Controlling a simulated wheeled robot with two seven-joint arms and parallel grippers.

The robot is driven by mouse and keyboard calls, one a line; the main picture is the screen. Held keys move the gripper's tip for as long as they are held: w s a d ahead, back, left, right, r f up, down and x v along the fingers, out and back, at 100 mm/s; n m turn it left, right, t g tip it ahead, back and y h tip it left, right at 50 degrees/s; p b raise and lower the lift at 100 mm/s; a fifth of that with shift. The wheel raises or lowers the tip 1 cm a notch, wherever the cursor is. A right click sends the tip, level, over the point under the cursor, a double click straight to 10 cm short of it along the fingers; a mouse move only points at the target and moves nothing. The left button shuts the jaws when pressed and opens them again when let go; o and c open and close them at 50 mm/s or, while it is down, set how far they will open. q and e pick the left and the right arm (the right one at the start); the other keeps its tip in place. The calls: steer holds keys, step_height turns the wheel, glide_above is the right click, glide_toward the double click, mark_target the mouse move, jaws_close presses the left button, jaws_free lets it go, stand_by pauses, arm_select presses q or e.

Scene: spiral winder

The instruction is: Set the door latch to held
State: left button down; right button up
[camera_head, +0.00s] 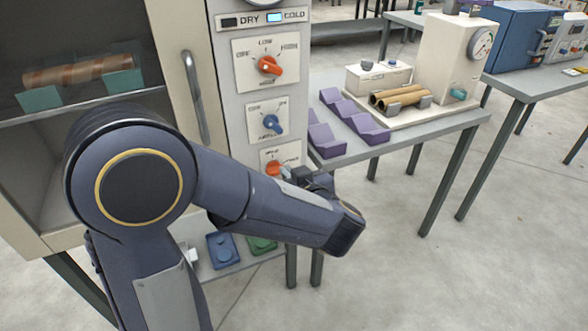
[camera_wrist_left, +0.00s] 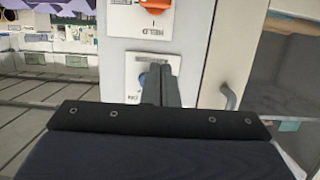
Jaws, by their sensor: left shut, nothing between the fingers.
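The door latch seems to be the lowest orange knob (camera_head: 273,168) on the white control panel. It shows at the top of the wrist view as an orange knob (camera_wrist_left: 155,4), cut by the edge, on a plate with an upside-down label. My left gripper (camera_head: 287,173) is close beside this knob at its right, partly hidden by my forearm. In the wrist view the left gripper's fingers (camera_wrist_left: 161,78) are together and empty, overlapping the blue knob (camera_wrist_left: 146,80). Contact with the orange knob cannot be told. My right gripper is in neither view.
Above sit a blue knob (camera_head: 271,122) and an upper orange knob (camera_head: 269,65). The cabinet door with its handle (camera_head: 195,95) is left of the panel. A table with purple trays (camera_head: 340,115) stands at the right. Blue and green items lie on a low shelf (camera_head: 245,262).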

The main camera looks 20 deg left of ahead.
arm_select(q)
steer(key=shift+s, duration=0.1)
steer(key=shift+a, duration=0.1)
steer(key=b, duration=0.2)
glide_above(275, 169)
steer(key=s+d, duration=0.2)
steer(key=s, duration=0.1)
step_height(275, 169, down, 2)
steer(key=f, duration=0.2)
steer(key=b, duration=0.1)
steer(key=a+f, duration=0.1)
steer(key=shift+w+f, duration=0.3)
steer(key=shift+f+b, duration=0.3)
steer(key=shift+f, duration=0.15)
